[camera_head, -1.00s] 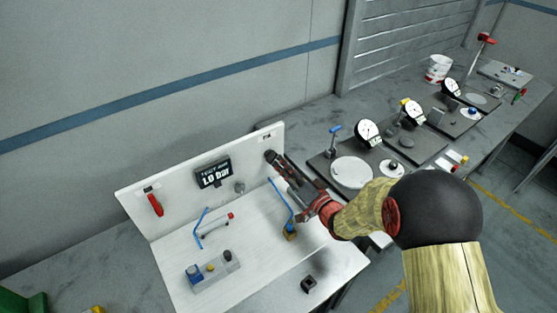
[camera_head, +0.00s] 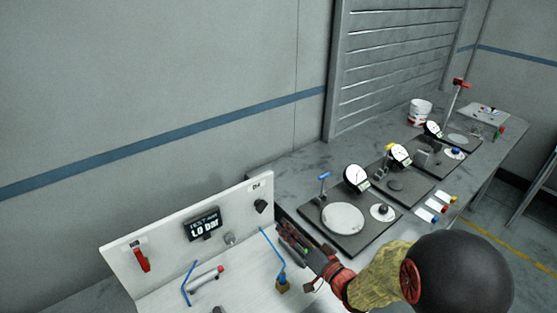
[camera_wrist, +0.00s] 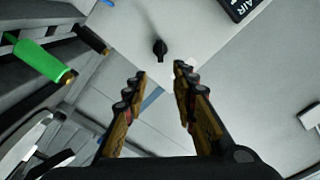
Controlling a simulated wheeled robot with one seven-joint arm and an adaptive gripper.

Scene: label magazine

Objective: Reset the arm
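My arm reaches in from the lower right in the head view, and my gripper (camera_head: 284,236) is just right of the white panel board (camera_head: 165,228). In the wrist view my gripper (camera_wrist: 160,82) has its two fingers apart with nothing between them. A black knob (camera_head: 261,206) sits on the upright panel near its right end, apart from the fingers. A black knob also shows beyond the fingertips in the wrist view (camera_wrist: 160,48).
The board carries a display reading "LO bar" (camera_head: 205,224), a red handle (camera_head: 142,259) and blue rods (camera_head: 271,246). Dark gauge stations (camera_head: 360,240) line the grey bench to the right. A white bucket (camera_head: 419,112) stands farther back. A green cylinder (camera_wrist: 42,62) is at left in the wrist view.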

